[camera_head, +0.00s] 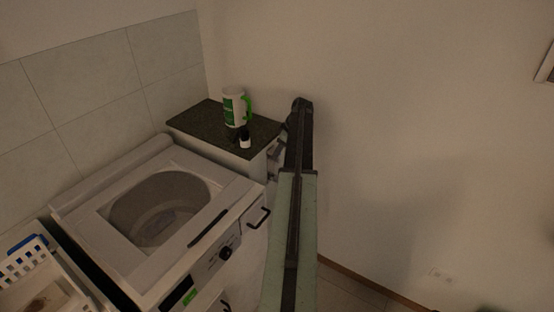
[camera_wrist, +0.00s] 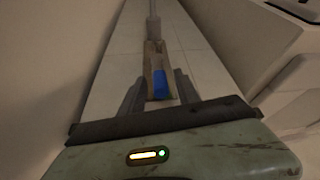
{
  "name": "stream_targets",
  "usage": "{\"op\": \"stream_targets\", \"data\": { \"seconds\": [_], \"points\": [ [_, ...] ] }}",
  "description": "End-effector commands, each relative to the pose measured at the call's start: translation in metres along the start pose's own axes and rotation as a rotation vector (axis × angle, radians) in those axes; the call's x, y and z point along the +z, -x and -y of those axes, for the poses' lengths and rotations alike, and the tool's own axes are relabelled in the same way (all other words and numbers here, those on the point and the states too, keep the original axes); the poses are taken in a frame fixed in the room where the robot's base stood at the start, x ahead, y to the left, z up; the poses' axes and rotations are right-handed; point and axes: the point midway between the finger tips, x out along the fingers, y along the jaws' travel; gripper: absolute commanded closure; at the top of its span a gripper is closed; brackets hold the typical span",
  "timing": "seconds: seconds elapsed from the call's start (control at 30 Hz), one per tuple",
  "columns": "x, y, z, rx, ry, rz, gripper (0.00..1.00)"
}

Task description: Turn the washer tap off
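The white top-loading washer (camera_head: 122,238) stands at the left in the head view with its lid opening uncovered and the drum showing. A dark knob (camera_head: 225,253) is on its front panel. I cannot make out a water tap in either view; the area behind my arm is hidden. My arm reaches away past the washer's right side, and its fingers do not show in the head view. In the wrist view my gripper (camera_wrist: 159,78) has its two dark fingers apart. A brown and blue piece with a grey rod (camera_wrist: 153,28) shows between and beyond them; I cannot tell what it is.
A dark-topped cabinet (camera_head: 203,124) behind the washer carries a green-and-white mug (camera_head: 233,108) and a small black-and-white bottle (camera_head: 245,138). A white basket (camera_head: 24,262) is at the lower left. A bare wall (camera_head: 420,130) is on the right. Tiled floor (camera_wrist: 110,75) shows beneath my gripper.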

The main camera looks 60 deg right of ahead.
Motion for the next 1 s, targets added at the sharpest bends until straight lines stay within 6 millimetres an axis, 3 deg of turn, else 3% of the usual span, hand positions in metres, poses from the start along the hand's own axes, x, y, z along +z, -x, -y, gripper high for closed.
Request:
{"op": "stream_targets", "data": {
  "seconds": [0.03, 0.3, 0.43, 0.47, 1.0],
  "points": [
    [0.0016, -0.0093, -0.0002, 0.0, 0.0, 0.0, 0.61],
    [-0.0008, -0.0079, 0.0003, 0.0, 0.0, 0.0, 0.61],
    [-0.001, -0.0079, 0.0005, -0.001, 0.001, 0.0, 0.97],
    [-0.0011, -0.0079, 0.0005, -0.001, 0.001, 0.0, 1.0],
    [-0.0019, -0.0083, 0.0008, -0.001, 0.002, 0.0, 1.0]
  ]
}}
